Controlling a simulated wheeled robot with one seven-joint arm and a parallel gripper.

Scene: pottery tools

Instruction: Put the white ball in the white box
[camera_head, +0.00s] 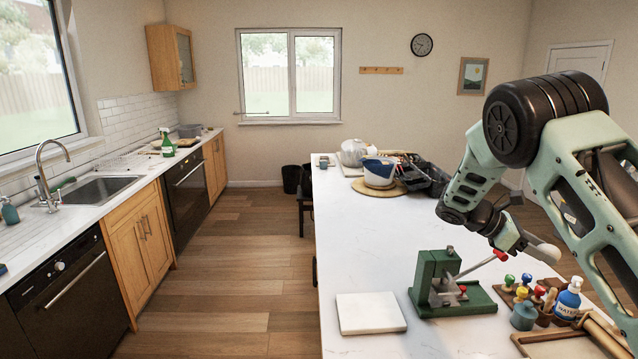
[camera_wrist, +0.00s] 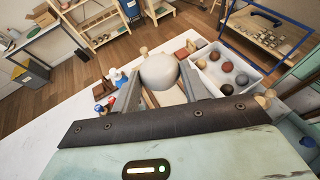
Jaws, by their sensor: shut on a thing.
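In the wrist view, my gripper (camera_wrist: 157,84) is shut on the white ball (camera_wrist: 159,71), which sits between the two fingers. In the head view, my gripper (camera_head: 530,241) is at the right, above the tool end of the table, and the pale ball (camera_head: 548,253) shows at its tip. The white box (camera_wrist: 207,84) is right of the ball in the wrist view. It is open and holds several balls in brown, dark and grey tones. The ball is apart from the box's contents. I cannot make out the box in the head view.
A green press with a red-tipped lever (camera_head: 442,284) stands left of my gripper. Coloured-knob tools and a blue-labelled bottle (camera_head: 568,298) stand below it. A white slab (camera_head: 370,313) lies at the front. The table's middle is clear. A blue frame (camera_wrist: 262,40) shows beyond the box.

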